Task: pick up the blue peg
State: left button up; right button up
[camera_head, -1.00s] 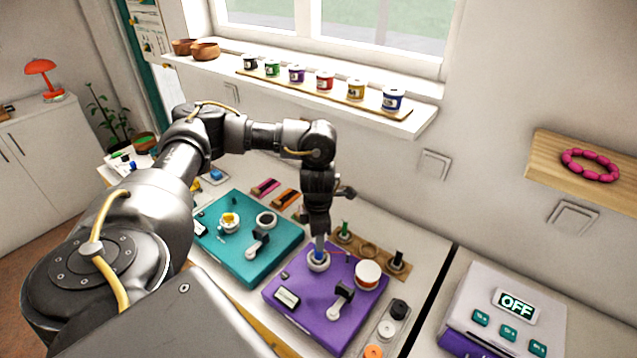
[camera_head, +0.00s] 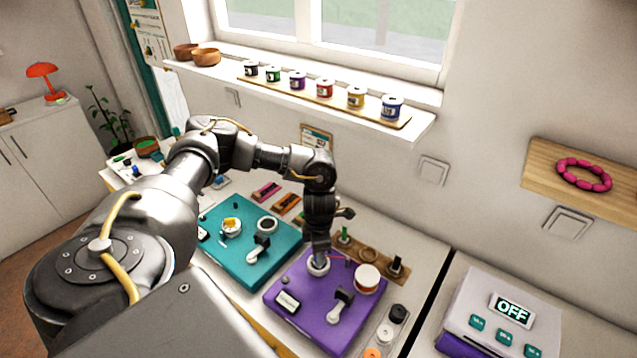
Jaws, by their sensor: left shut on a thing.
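My left gripper (camera_head: 319,257) reaches straight down over the purple board (camera_head: 300,320). Its fingers are shut at the white round socket (camera_head: 318,269) near that board's back-left corner. The blue peg is between the fingers and is almost wholly hidden by them. I cannot tell whether the peg is still seated in the socket or raised a little. My right gripper is not in view.
A wooden strip with a green peg (camera_head: 345,236) and a black peg (camera_head: 396,264) lies behind. A teal board (camera_head: 270,265) is to the left.

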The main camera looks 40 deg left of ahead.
pick_arm(q)
jog(key=shift+r, duration=0.1)
jog(key=shift+r+b, duration=0.3)
jog(key=shift+b, duration=0.15)
notch_tip(320, 180, up, 2)
jog(key=shift+r+b, duration=0.1)
jog(key=shift+b, duration=0.7)
jog(key=s+d+r+p, duration=0.3)
jog(key=s+d+r, duration=0.3)
jog(key=s+r, duration=0.4)
jog(key=s, duration=0.2)
jog(key=shift+s+d+p, duration=0.15)
jog(key=shift+s+p, duration=0.15)
jog(key=shift+p, duration=0.1)
